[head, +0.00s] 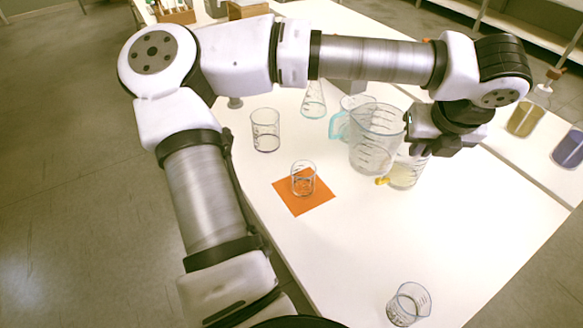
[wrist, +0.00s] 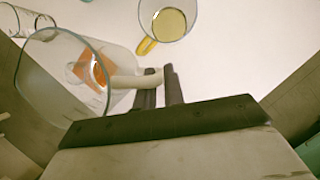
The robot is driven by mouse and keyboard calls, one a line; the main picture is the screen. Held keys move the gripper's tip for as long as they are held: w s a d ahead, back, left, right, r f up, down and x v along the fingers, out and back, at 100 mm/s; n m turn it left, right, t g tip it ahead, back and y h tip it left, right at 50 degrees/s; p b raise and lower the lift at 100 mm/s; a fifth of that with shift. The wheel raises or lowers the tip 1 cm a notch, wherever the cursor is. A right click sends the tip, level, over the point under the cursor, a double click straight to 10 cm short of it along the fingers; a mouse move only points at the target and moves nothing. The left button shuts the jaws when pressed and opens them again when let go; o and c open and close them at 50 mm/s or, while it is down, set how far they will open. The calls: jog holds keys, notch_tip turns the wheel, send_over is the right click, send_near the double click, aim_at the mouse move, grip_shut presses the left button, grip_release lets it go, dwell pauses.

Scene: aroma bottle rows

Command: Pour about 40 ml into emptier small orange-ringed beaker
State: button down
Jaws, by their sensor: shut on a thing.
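My gripper (wrist: 160,85) is shut on the pale handle of a large clear graduated jug (head: 375,140), held above the table near the middle right. The jug also shows in the wrist view (wrist: 62,78). It looks close to upright; I cannot tell its liquid level. A small clear beaker (head: 303,184) stands on an orange square mat (head: 318,201), left of and below the jug in the head view. Another small beaker (head: 409,303) stands near the front edge. I cannot make out an orange ring on either, nor tell which is emptier.
A clear beaker (head: 265,130), a conical flask (head: 313,98) and a teal-handled vessel (head: 339,126) stand farther back. Flasks of olive (head: 524,119) and blue liquid (head: 570,148) stand right.

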jog(key=shift+a, duration=0.15)
jog(key=shift+a+r+p, duration=0.1)
jog(key=shift+a+p, duration=0.05)
jog(key=shift+p, duration=0.15)
